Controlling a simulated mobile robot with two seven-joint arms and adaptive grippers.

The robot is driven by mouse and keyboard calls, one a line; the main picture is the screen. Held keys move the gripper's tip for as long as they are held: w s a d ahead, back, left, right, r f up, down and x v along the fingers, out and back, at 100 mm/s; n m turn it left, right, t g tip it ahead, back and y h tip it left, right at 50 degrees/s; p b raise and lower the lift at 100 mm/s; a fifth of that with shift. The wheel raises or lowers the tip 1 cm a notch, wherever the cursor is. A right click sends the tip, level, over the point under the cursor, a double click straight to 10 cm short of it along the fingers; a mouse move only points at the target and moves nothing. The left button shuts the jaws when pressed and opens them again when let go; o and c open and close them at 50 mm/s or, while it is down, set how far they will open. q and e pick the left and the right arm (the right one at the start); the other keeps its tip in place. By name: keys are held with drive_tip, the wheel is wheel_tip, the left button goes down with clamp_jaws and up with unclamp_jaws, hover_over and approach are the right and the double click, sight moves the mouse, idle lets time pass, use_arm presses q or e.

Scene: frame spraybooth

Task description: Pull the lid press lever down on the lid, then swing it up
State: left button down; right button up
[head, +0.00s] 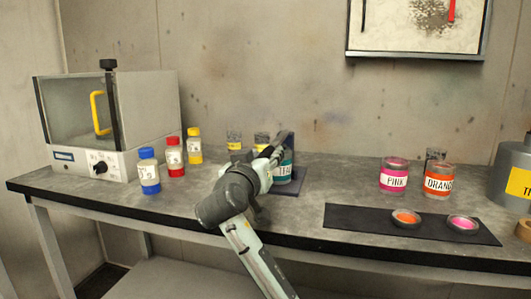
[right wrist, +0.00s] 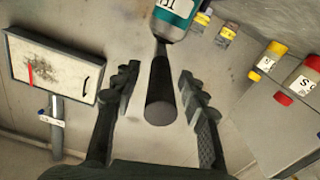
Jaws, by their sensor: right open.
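A teal-labelled jar (head: 287,172) stands on the dark base plate (head: 297,187) of the press, partly behind my right arm. The jar also shows at the top of the right wrist view (right wrist: 174,18). The lever's black round handle (right wrist: 161,92) points toward the wrist camera, between my right gripper's fingers. My right gripper (right wrist: 159,76) is open, with a finger on each side of the handle and a visible gap to each. In the head view my right gripper (head: 279,143) is at the jar's top and hides most of the lever. The lid is hidden. My left gripper is out of view.
Blue (head: 149,171), red (head: 175,157) and yellow (head: 195,146) capped bottles stand left of my arm, beside a booth box (head: 150,115). Pink (head: 394,177) and orange (head: 438,181) jars stand right, behind a dark mat (head: 350,219) with two lids. Bench between is clear.

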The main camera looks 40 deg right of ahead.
drive_tip(key=shift+w+d, duration=0.25)
drive_tip(key=shift+d, duration=0.05)
clamp_jaws()
idle(0.3)
